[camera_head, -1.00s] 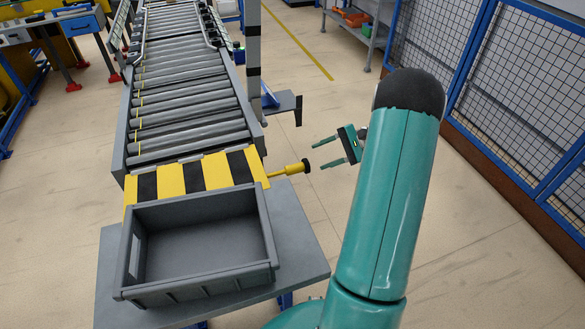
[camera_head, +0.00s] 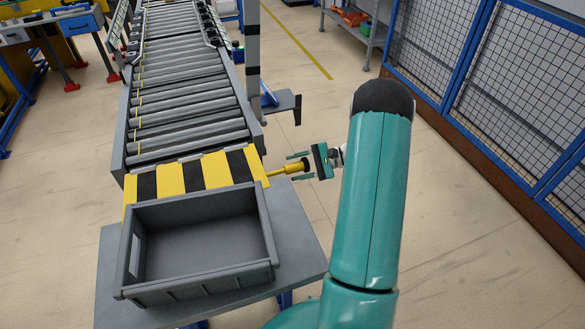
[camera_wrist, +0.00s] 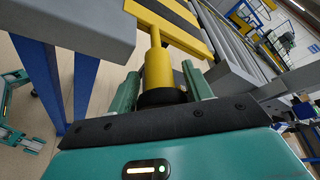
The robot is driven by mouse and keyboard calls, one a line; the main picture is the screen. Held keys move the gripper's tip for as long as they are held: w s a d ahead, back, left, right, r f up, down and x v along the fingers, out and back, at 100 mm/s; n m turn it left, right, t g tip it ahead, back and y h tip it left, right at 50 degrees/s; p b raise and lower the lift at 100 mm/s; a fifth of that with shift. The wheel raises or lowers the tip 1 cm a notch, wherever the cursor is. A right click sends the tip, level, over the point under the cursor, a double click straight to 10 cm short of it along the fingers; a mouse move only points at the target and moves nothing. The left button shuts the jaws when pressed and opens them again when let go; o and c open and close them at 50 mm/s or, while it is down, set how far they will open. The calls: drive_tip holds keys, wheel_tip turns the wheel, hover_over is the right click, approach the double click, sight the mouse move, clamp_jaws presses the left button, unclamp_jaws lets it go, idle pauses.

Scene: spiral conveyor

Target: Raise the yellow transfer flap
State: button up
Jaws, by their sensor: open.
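The yellow transfer flap (camera_head: 193,176) with black stripes lies at the near end of the roller conveyor, sloping down to the bin. It also shows in the wrist view (camera_wrist: 178,24). Its yellow handle (camera_head: 285,170) sticks out to the right and ends in a black knob. My gripper (camera_head: 298,168) is open around the handle's end, one finger on each side. In the wrist view, the yellow handle (camera_wrist: 159,66) with its black collar stands between my two fingers (camera_wrist: 162,90). I cannot tell whether the fingers touch it.
An empty grey bin (camera_head: 200,280) stands on a grey table (camera_head: 303,245) just in front of the flap. The roller conveyor (camera_head: 185,100) runs away behind it. A blue-framed mesh fence (camera_head: 500,90) stands at the right. The floor between is clear.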

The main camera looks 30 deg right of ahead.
drive_tip(key=shift+x, duration=0.9)
clamp_jaws()
drive_tip(key=shift+r, duration=0.1)
